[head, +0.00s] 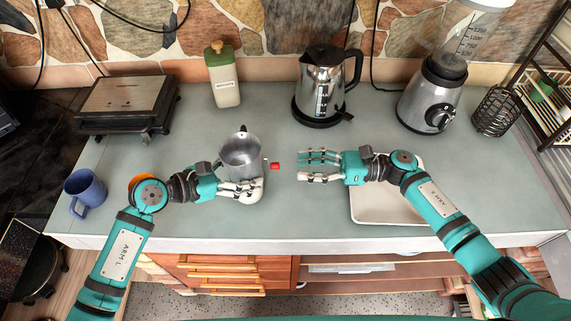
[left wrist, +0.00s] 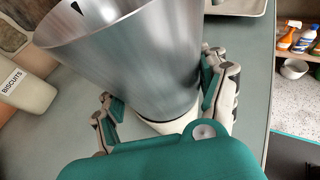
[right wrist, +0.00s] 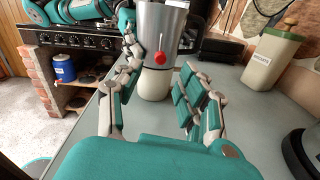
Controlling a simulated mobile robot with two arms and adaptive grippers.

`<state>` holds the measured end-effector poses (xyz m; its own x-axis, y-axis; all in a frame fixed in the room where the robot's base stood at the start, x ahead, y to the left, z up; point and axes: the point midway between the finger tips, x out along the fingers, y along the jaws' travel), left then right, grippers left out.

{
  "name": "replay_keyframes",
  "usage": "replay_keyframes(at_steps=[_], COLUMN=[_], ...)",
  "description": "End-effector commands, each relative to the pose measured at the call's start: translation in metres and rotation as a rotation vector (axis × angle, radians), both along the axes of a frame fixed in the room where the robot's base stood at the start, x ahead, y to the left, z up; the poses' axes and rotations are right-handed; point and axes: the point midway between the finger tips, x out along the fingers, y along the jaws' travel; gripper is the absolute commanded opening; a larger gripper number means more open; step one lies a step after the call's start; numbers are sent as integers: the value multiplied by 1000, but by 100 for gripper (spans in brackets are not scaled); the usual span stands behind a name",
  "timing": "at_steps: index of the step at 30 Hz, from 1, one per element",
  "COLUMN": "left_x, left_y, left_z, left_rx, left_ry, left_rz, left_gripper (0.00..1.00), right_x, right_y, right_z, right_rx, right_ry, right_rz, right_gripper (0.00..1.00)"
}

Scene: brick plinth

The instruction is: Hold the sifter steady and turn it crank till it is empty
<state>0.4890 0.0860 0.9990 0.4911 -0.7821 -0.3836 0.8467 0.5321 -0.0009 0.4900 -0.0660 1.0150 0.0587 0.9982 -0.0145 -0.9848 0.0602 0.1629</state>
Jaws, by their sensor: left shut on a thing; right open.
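The metal sifter (head: 240,152) is upright, left of the middle of the counter. My left gripper (head: 243,183) is shut around its side; the left wrist view shows fingers on both sides of the sifter wall (left wrist: 125,65). The red crank knob (head: 275,166) sticks out to the right, and it also shows in the right wrist view (right wrist: 160,58). My right gripper (head: 308,165) is open and empty, a short gap to the right of the knob, fingers pointing at it. A pale piece (right wrist: 154,84) shows directly below the metal body. The sifter's contents cannot be made out.
A pale tray (head: 390,212) lies under my right forearm. A blue mug (head: 84,190) and an orange thing (head: 141,181) are at the left. The counter between the grippers is clear.

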Motion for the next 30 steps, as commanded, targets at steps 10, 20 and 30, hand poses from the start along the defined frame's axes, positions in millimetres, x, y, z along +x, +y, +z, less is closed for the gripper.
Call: replay_keyframes(at_steps=[10, 20, 30], left_x=[0, 0, 0], left_y=[0, 0, 0], left_z=[1, 1, 1], left_rx=[-1, -1, -1], left_ry=[-1, -1, -1], left_rz=[0, 0, 0], left_gripper=[35, 35, 35], right_x=[-2, -3, -2], right_y=[-45, -46, -46], right_z=[0, 0, 0], right_rx=[0, 0, 0], right_ry=[1, 1, 1], right_rz=[-1, 0, -1], right_gripper=[40, 40, 40])
